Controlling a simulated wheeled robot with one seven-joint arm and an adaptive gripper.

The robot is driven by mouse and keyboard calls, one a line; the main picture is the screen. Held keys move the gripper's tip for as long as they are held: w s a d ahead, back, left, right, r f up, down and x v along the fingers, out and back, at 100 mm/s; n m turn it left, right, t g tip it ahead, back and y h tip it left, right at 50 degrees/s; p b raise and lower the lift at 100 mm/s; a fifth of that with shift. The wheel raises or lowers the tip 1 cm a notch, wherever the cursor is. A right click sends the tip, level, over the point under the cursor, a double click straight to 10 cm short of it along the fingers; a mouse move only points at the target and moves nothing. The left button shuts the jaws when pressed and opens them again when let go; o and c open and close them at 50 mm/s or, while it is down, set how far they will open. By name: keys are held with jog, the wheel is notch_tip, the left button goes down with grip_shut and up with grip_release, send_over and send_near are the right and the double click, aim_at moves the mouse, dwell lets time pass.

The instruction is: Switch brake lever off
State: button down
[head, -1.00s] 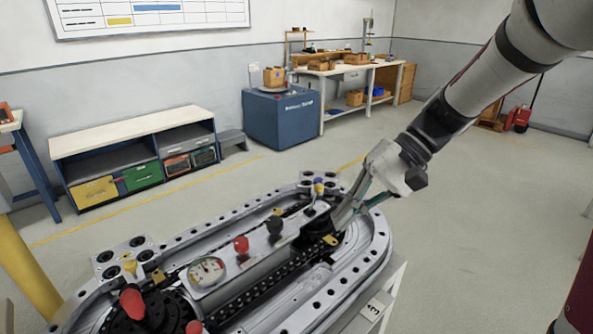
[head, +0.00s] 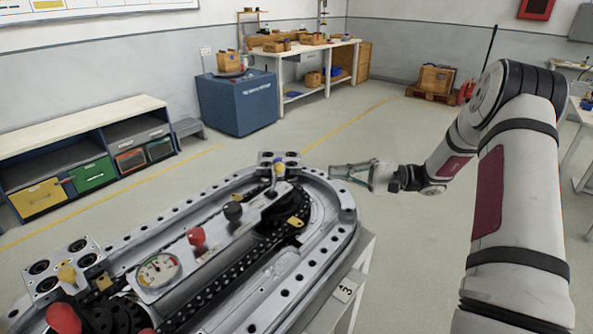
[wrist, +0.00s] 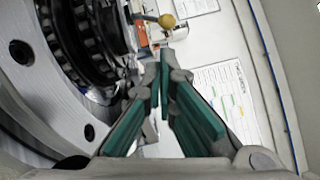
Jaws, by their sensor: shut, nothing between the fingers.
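No readable label shows which one is the brake lever. My gripper (head: 334,172) is just right of the far end, apart from the knobs, pointing left. Its green-padded fingers are closed together and empty. The wrist view shows a yellow knob (wrist: 167,20) beyond the fingertips (wrist: 163,72), with the track's dark chain wheel to the left.
A round gauge (head: 158,270) sits on the centre plate. A yellow knob (head: 67,272) and a large red knob (head: 62,317) are at the near left. A blue cabinet (head: 238,102) and a workbench (head: 305,55) stand behind. The floor right of the track is clear.

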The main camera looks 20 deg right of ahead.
aim_at(276, 176)
jog(key=shift+w+d+f+m+t, duration=0.2)
jog(key=shift+w+d+f+t, duration=0.1)
jog(key=shift+d+f+t, duration=0.3)
jog(key=shift+w+d+f+m+t, duration=0.2)
jog(key=shift+w+d+f+t, duration=0.15)
jog(key=shift+d, duration=0.45)
jog(key=x, duration=0.9)
jog(key=shift+s+a+r+p, duration=0.1)
jog(key=shift+a+r+p, duration=0.15)
jog(key=shift+p, duration=0.05)
jog(key=a, duration=0.2)
jog(key=a+r, duration=0.1)
jog(key=shift+s+p, duration=0.35)
jog(key=shift+s, duration=0.05)
jog(key=shift+s+a, duration=0.2)
jog(key=shift+a, duration=0.3)
